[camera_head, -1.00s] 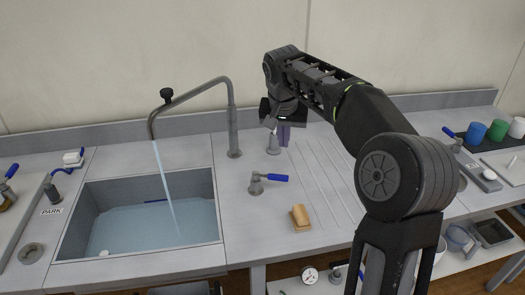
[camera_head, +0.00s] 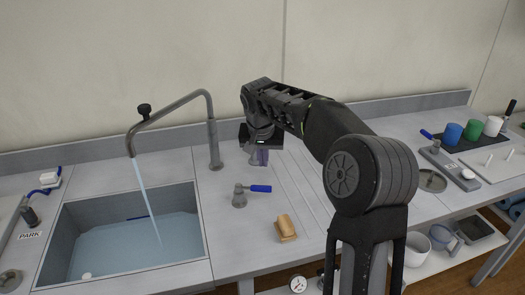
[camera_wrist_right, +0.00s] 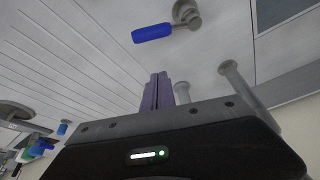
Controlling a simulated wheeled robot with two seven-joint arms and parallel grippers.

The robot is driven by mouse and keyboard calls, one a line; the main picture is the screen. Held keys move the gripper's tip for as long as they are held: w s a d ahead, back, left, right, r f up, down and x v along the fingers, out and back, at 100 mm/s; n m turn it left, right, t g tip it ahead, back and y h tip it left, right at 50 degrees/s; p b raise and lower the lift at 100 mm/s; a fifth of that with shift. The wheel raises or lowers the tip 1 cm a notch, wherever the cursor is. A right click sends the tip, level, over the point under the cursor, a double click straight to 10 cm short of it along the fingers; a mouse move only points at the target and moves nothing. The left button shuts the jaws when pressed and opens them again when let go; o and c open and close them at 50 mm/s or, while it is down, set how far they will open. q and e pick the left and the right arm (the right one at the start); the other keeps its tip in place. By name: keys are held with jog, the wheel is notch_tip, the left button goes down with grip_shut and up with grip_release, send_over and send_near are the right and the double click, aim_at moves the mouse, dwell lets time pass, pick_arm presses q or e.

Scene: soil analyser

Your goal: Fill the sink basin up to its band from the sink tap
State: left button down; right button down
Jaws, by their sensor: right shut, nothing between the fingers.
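The sink basin (camera_head: 50,240) holds water (camera_head: 115,250). The sink tap (camera_head: 176,106) runs a thin stream (camera_head: 147,205) into it. A short blue mark (camera_head: 137,217) shows on the basin's back wall, close to the water's far edge. A valve (camera_head: 239,197) with a blue lever (camera_head: 260,188) stands right of the basin; the lever also shows in the wrist view (camera_wrist_right: 152,33). My right gripper (camera_head: 262,157) is shut and empty behind this valve, apart from the lever. Its fingers (camera_wrist_right: 157,92) point toward the counter, beside metal posts. My left gripper is out of view.
A wooden block (camera_head: 285,228) lies on the counter right of the valve. Blue, green and white cups (camera_head: 453,133) stand at the far right. A PARK label (camera_head: 30,235) is left of the basin. The ribbed counter behind the block is clear.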

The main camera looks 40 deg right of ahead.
aim_at(255, 189)
jog(key=f, duration=0.1)
jog(key=s+a+f, duration=0.1)
jog(key=f, duration=0.1)
jog(key=f+p, duration=0.1)
jog(key=shift+s+a+f, duration=0.25)
jog(key=shift+s, duration=0.1)
jog(key=shift+a+f, duration=0.1)
jog(key=shift+f, duration=0.05)
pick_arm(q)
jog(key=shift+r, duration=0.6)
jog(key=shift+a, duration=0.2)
pick_arm(e)
jog(key=shift+s+m, duration=0.1)
jog(key=shift+m, duration=0.2)
